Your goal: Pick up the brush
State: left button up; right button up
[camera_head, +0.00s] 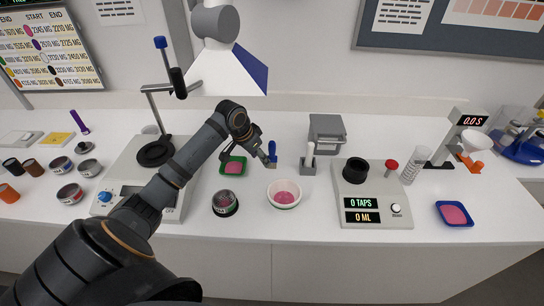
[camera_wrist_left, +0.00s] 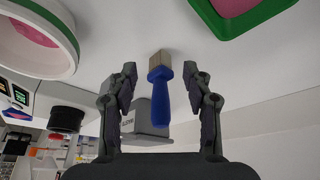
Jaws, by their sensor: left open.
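The brush (camera_head: 272,148) has a blue handle and shows just right of my left gripper (camera_head: 248,157) in the head view. In the left wrist view the brush (camera_wrist_left: 160,92) shows its tan end at the top and its blue handle below. There it appears between the two fingers of my left gripper (camera_wrist_left: 159,75), with clear gaps on both sides. The gripper is open and holds nothing. I cannot tell how far the fingertips are above the brush. My right gripper is not in view.
A white bowl of pink pigment (camera_head: 284,194) stands in front of the brush. A green tray (camera_head: 233,174) is to its left, a dark jar (camera_head: 225,204) front left. A grey box (camera_head: 327,130) and a grey holder (camera_head: 308,167) are to the right. Bare table lies behind.

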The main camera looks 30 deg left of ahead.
aim_at(272, 158)
pick_arm(q)
jog(key=shift+w+d, duration=0.1)
jog(key=shift+w, duration=0.45)
jog(key=w+p, duration=0.1)
jog(key=w, duration=0.1)
jog(key=w+d+p, duration=0.1)
jog(key=w, duration=0.1)
jog(key=shift+w+d+f, duration=0.2)
jog(key=shift+w, duration=0.1)
jog(key=shift+w+f, duration=0.1)
jog(key=shift+f, duration=0.35)
jog(key=shift+a, duration=0.15)
jog(key=shift+c, duration=0.5)
grip_shut()
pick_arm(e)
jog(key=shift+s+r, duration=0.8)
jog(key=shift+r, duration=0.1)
